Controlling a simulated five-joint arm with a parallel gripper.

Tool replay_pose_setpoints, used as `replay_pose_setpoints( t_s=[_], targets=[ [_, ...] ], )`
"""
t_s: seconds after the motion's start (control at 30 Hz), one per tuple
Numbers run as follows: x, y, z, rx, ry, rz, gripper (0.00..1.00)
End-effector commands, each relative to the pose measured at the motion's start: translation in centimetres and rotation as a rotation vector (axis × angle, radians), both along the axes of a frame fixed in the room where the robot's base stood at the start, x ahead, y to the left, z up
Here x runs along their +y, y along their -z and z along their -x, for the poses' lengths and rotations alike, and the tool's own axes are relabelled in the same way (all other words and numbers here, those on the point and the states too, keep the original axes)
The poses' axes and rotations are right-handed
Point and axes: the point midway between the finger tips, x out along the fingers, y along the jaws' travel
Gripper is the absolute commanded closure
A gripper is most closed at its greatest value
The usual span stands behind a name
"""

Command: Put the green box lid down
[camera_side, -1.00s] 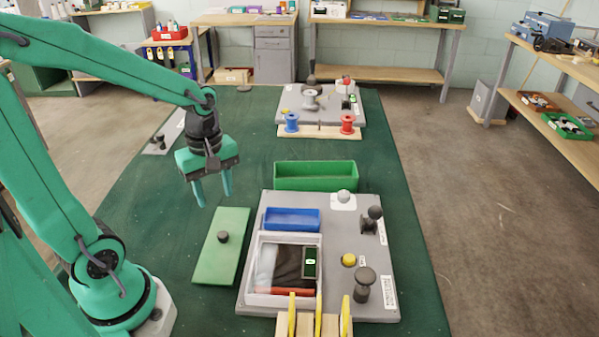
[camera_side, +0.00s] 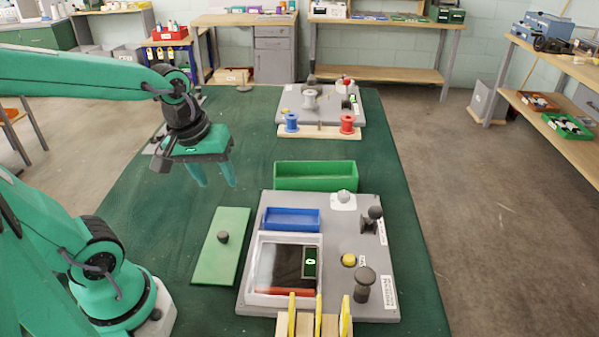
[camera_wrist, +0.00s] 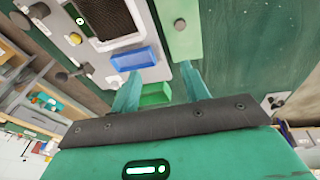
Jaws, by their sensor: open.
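The green box lid (camera_side: 221,246) lies flat on the dark green table, left of the grey panel, with its dark round knob (camera_side: 223,237) facing up. It also shows in the wrist view (camera_wrist: 181,28), beyond my fingertips. The open green box (camera_side: 316,177) stands behind the panel. It shows in part in the wrist view (camera_wrist: 155,94), between my fingers. My gripper (camera_side: 212,184) is open and empty. It hangs in the air behind and left of the lid, apart from it. In the wrist view my gripper (camera_wrist: 160,85) has nothing between its two fingers.
The grey panel (camera_side: 345,235) carries a blue tray (camera_side: 291,220), a screen, a yellow button (camera_side: 349,260) and dark knobs. A wooden rack (camera_side: 315,325) with yellow pieces stands in front. Blue and red spools (camera_side: 347,124) sit farther back. The table left of the box is clear.

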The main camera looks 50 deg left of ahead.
Motion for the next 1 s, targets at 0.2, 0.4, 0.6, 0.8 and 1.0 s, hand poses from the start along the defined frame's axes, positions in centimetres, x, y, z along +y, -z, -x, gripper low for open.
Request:
replay_pose_setpoints(
  t_s=[0.2,0.4,0.6,0.8,1.0],
  targets=[
    [-1.5,-2.8,1.0,-0.127,0.372,-0.115,0.54],
    [-2.3,-4.2,1.8,-0.197,0.597,-0.204,0.54],
    [-2.6,-4.6,2.0,-0.217,0.671,-0.236,0.54],
    [-2.6,-4.6,2.0,-0.217,0.672,-0.236,0.54],
    [-2.6,-4.6,2.0,-0.217,0.670,-0.235,0.54]
  ],
)
